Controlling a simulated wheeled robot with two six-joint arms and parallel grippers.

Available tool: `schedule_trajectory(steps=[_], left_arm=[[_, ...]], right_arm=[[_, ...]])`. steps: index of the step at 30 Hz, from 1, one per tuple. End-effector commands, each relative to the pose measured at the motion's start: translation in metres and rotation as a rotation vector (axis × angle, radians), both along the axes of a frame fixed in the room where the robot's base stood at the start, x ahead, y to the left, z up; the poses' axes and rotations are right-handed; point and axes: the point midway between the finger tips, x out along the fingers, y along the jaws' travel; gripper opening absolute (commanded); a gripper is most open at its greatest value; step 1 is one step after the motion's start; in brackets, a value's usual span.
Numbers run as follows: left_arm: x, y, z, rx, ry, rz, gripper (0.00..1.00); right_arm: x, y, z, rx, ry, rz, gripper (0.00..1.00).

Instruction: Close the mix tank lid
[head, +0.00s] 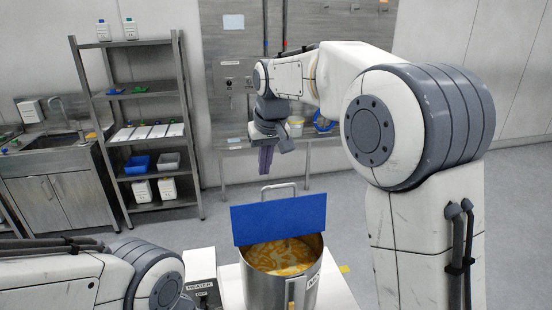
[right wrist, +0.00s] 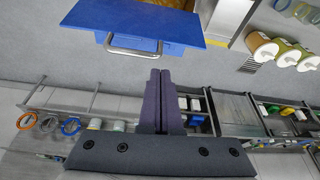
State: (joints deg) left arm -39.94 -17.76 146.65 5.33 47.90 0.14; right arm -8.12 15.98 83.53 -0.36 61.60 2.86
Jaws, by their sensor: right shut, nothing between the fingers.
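The mix tank (head: 258,290) is a steel pot with a yellow-orange mix inside, at the bottom middle of the head view. Its blue lid (head: 279,218) stands raised and tilted at the rim, and the mix shows below it. A metal handle (head: 279,187) sticks up behind the lid. In the right wrist view the lid (right wrist: 150,18) and its handle (right wrist: 138,46) are at the top. My right gripper (head: 265,168) is shut and empty, above and beyond the handle. Its fingers (right wrist: 160,72) are apart from handle and lid. My left gripper is out of view.
A heater box (head: 202,285) stands left of the tank. A shelf rack (head: 150,130) and a sink unit (head: 60,180) stand at the left. The floor between is clear.

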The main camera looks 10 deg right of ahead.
Motion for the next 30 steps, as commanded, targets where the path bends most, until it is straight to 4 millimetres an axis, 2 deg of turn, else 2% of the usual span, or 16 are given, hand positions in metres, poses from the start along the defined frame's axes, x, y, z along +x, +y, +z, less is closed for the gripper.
schedule_trajectory(steps=[1,3,8,14,24,30], left_arm=[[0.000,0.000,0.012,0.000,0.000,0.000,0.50],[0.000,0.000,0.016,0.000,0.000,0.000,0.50],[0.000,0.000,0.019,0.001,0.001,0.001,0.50],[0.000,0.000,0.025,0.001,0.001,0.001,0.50],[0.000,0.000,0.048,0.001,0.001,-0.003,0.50],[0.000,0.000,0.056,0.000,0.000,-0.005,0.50]], right_arm=[[0.015,-0.016,0.016,-0.002,-0.014,-0.034,0.00],[0.029,-0.030,0.026,-0.004,-0.031,-0.065,0.00],[0.042,-0.046,0.030,-0.009,-0.045,-0.096,0.00],[0.051,-0.047,0.006,-0.009,-0.043,-0.098,0.00],[0.078,-0.048,-0.062,-0.008,-0.042,-0.098,0.00],[0.052,-0.047,-0.058,-0.008,-0.047,-0.097,0.00]])
